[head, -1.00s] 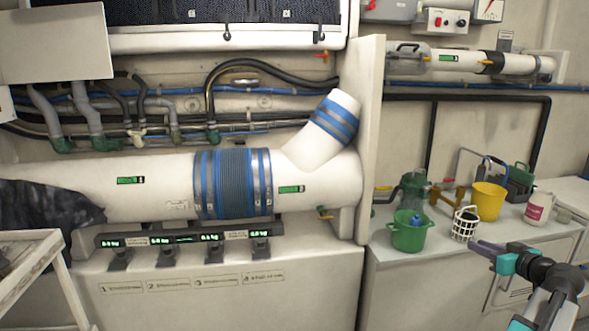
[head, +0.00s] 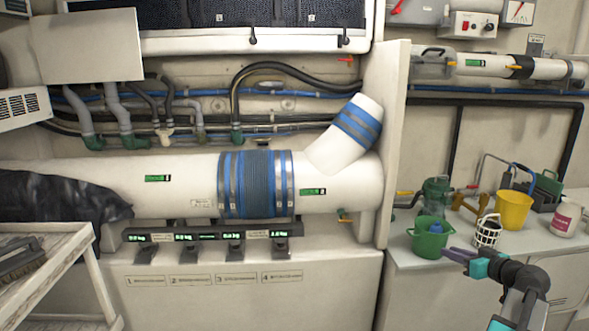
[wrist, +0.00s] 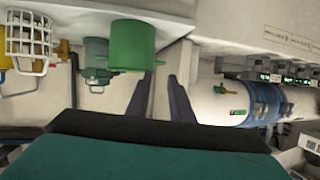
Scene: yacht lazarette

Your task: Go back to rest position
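My gripper (head: 456,255) is at the lower right of the head view, with dark purple fingers and a teal body. It is in front of the counter, just right of the green bucket (head: 430,243) in the picture. In the wrist view my gripper (wrist: 160,98) has its two fingers apart, with nothing seen between them. The green bucket (wrist: 133,45) appears beyond the fingertips there, apart from them.
The counter (head: 440,285) also holds a white basket (head: 488,232), a yellow bucket (head: 513,210) and a white tub (head: 566,217). A large white pipe (head: 100,180) runs along the wall. A shelf rack (head: 60,265) with a brush stands at lower left.

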